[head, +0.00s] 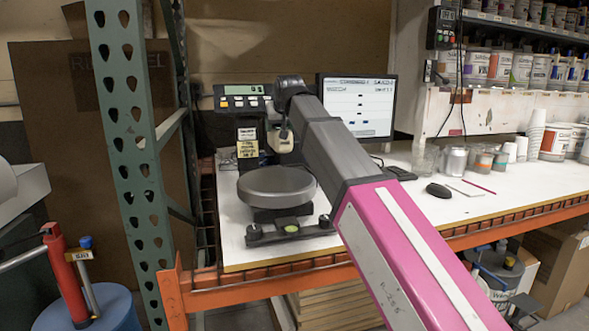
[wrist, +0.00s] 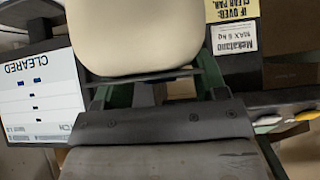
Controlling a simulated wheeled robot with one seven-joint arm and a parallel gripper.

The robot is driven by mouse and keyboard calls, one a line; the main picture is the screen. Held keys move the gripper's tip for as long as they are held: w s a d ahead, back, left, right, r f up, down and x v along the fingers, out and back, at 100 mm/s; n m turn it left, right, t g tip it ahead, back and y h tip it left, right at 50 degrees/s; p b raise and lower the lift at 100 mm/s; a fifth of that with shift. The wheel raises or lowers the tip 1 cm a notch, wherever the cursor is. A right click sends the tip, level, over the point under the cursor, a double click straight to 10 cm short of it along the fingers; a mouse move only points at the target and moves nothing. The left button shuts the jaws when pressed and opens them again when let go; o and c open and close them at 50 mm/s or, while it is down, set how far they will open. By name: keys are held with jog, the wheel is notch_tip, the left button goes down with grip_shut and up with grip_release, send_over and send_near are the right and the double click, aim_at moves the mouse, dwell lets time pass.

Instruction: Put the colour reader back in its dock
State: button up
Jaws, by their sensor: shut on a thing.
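The cream colour reader (head: 280,141) is held in my gripper (head: 284,131), above the back of the scale and to the right of its labelled post. In the wrist view, the rounded cream body of the reader (wrist: 135,38) fills the top middle. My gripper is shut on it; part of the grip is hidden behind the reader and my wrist. The reader is off the bench, in the air as far as I can see. I cannot pick out its dock with certainty in either view.
The scale's display (head: 243,98) and round grey pan (head: 277,187) stand close to the reader. A monitor (head: 357,107) is behind my arm, reading CLEARED in the wrist view (wrist: 36,95). A green rack post (head: 127,150) stands left. A mouse (head: 438,190), cups and cans occupy the right.

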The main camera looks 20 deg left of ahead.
jog(key=shift+w+d+f, duration=0.7)
jog(key=shift+w+f, duration=1.1)
jog(key=shift+w, duration=0.1)
jog(key=shift+w+d+f, duration=0.75)
jog(key=shift+w+f, duration=1.1)
jog(key=shift+w+d+f, duration=0.7)
jog(key=shift+w+f, duration=1.1)
jog(key=shift+w, duration=0.1)
jog(key=shift+f, duration=0.1)
jog(key=o, duration=1.5)
jog(key=v, duration=1.2)
jog(key=shift+s, duration=0.1)
